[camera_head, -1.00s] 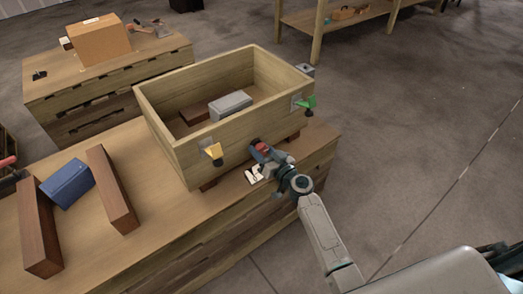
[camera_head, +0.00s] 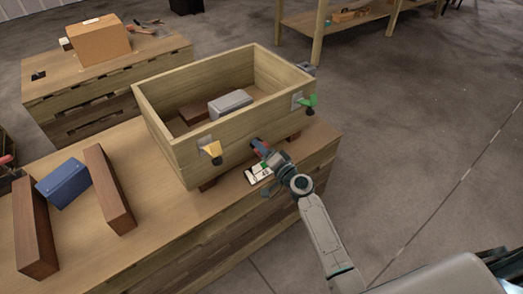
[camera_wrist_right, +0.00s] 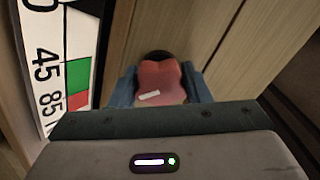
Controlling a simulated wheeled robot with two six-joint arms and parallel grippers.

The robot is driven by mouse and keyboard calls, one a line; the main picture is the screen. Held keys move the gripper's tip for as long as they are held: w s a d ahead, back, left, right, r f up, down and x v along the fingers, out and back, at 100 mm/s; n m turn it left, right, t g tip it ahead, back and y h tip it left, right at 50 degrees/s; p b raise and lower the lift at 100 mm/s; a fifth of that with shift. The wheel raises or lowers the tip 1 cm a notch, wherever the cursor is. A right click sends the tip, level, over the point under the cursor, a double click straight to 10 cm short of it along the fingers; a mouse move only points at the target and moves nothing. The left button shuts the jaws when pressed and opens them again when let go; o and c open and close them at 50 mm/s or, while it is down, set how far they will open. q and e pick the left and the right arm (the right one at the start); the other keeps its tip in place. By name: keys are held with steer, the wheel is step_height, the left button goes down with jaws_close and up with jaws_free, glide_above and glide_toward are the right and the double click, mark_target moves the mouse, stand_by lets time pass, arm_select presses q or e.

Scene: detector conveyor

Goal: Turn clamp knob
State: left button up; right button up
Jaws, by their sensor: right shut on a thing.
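The red clamp knob (camera_wrist_right: 160,82) with a white mark sits on the wooden front wall of the box (camera_head: 185,157). In the right wrist view, my right gripper (camera_wrist_right: 161,88) has its blue fingers on either side of the knob, shut on it. In the head view, my right gripper (camera_head: 262,150) is against the front wall and largely hides the knob. A white scale card (camera_wrist_right: 43,70) with numbers and green and red fields stands beside the knob; it also shows in the head view (camera_head: 257,173). My left gripper is not in view.
A yellow clamp (camera_head: 212,149) and a green clamp (camera_head: 307,101) sit on the box front. A grey block (camera_head: 230,102) lies inside. A blue box (camera_head: 63,184) lies between two brown blocks (camera_head: 109,188) on the bench (camera_head: 150,232). Floor at right is clear.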

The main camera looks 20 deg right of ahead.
steer(key=m, duration=0.3)
steer(key=shift+m, duration=0.7)
steer(key=shift+m+p, duration=0.3)
steer(key=shift+m, duration=0.9)
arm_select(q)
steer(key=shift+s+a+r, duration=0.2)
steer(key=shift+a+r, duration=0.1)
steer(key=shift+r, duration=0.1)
arm_select(e)
steer(key=shift+m, duration=0.3)
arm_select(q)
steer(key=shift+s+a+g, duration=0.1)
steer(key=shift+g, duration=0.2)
arm_select(e)
steer(key=o, duration=1)
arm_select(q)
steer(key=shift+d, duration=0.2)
